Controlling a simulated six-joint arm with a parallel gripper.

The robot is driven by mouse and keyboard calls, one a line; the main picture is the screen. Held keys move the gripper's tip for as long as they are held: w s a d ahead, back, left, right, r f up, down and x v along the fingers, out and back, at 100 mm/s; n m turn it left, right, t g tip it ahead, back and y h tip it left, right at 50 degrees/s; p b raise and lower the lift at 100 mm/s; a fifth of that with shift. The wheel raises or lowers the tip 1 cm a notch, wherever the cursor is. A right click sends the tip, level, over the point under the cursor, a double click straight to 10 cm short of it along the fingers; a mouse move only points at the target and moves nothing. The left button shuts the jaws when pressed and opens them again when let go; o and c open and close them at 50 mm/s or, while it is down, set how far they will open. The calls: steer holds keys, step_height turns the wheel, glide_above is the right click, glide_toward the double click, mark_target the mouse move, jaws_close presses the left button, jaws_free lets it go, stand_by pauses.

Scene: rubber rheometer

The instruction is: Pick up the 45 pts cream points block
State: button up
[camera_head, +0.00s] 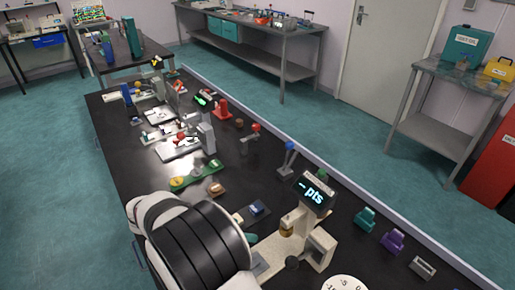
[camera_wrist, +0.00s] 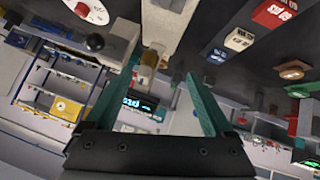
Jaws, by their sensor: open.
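The cream points block (camera_wrist: 239,39) shows in the wrist view, right of centre near the top. It has dark lettering that I read only in part, and it rests on a dark surface. I cannot pick it out in the head view, where my arm covers much of the near bench. My gripper (camera_wrist: 162,67) has two teal fingers spread apart with nothing held between them. The cream block lies outside the fingers, to the right of the right finger and apart from it.
A red block (camera_wrist: 272,13) with lettering sits beside the cream one. A pale machine (camera_head: 316,250) with a "pts" display (camera_head: 315,193) stands just right of my arm. A white dial (camera_head: 345,284) is in front. Teal (camera_head: 366,218) and purple (camera_head: 393,240) pieces stand toward the right edge.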

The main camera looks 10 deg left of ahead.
steer(key=a+f+t, duration=0.1)
steer(key=a+f, duration=0.1)
steer(key=a, duration=0.2)
steer(key=a+f+t, duration=0.2)
steer(key=a, duration=0.2)
steer(key=a+f+t+y, duration=0.1)
steer(key=a+f, duration=0.2)
steer(key=a, duration=0.1)
steer(key=shift+s+t, duration=0.2)
steer(key=shift+t, duration=0.2)
steer(key=x, duration=1)
steer(key=shift+w+f, duration=0.15)
steer(key=x, duration=0.5)
steer(key=shift+w+r, duration=0.25)
steer(key=shift+w, duration=0.1)
jaws_close()
